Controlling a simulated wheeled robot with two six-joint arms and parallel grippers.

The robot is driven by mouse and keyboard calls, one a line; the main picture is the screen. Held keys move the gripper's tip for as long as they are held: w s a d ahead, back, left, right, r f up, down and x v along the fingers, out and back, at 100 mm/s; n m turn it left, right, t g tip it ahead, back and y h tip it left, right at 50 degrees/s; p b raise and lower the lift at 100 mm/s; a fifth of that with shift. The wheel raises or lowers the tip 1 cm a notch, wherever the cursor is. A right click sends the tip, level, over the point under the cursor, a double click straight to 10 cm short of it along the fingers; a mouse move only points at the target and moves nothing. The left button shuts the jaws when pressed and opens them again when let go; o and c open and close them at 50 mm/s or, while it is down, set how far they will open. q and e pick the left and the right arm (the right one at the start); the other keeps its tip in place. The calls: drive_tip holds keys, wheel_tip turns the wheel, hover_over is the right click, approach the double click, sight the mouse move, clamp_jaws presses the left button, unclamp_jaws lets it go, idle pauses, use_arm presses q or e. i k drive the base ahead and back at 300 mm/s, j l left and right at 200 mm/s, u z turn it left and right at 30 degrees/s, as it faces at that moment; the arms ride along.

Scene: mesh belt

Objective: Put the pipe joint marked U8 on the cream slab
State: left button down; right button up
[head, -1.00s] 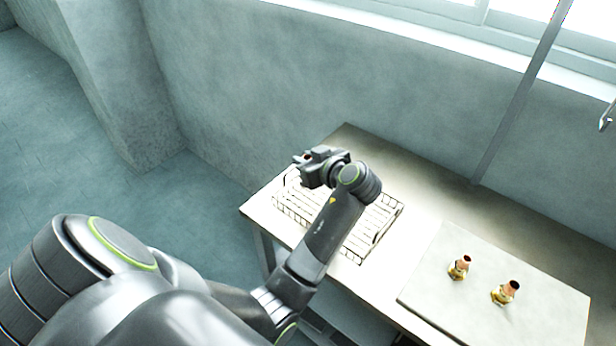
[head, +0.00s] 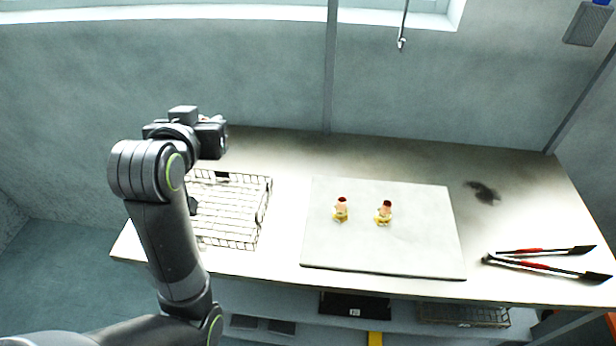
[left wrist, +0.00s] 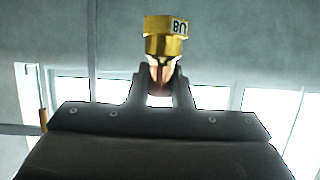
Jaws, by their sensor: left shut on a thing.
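The pipe joint marked U8 (left wrist: 166,40) has a brass hex end and a copper neck. In the left wrist view its label looks upside down. My left gripper (left wrist: 160,88) is shut on its copper neck. In the head view my left gripper (head: 214,136) is above the back of the wire basket, left of the slab, and its own body mostly hides the joint. The cream slab (head: 400,252) lies flat on the table. My right gripper is not in view.
The wire basket (head: 232,240) sits at the table's left and looks empty where visible. Red-handled tongs or pliers (head: 545,262) lie at the right, with a dark patch (head: 483,192) behind them. The slab's front and right parts are bare.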

sight(424, 225)
drive_tip(key=z, duration=1.25)
drive_tip(key=j+z, duration=0.35)
drive_tip(key=k+j+z, duration=0.1)
drive_tip(key=z, duration=0.3)
drive_tip(key=k+j+z, duration=0.2)
drive_tip(key=z, duration=0.15)
